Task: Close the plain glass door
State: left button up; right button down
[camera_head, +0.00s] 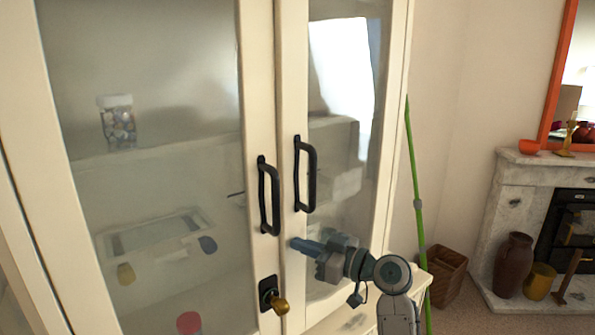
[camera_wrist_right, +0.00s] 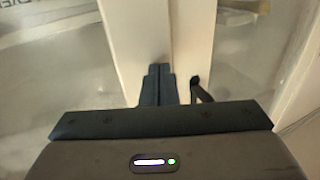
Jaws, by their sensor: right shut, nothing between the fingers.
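A cream cabinet has two glass doors that meet at a narrow vertical seam. The plain glass door (camera_head: 292,100) is on the right, with a black handle (camera_head: 310,174) and no lock. The left door (camera_head: 256,100) has its own black handle (camera_head: 268,196) and a lock with a brass key (camera_head: 279,304). The doors look about flush; I cannot tell whether a small gap remains. My right gripper (camera_head: 294,243) is shut and empty, its fingertips at the plain door's inner stile, below the handle. Its fingers (camera_wrist_right: 159,72) show over the seam in the wrist view. My left gripper is out of view.
Behind the glass are a jar (camera_head: 118,122), a white tray (camera_head: 150,235) and small coloured items. A green pole (camera_head: 416,190) leans right of the cabinet, by a wicker basket (camera_head: 447,272). A fireplace (camera_head: 520,185) with vases stands farther right.

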jog(key=s+v, duration=0.1)
jog(key=v, duration=0.6)
jog(key=shift+s+a, duration=0.15)
jog(key=shift+a, duration=0.3)
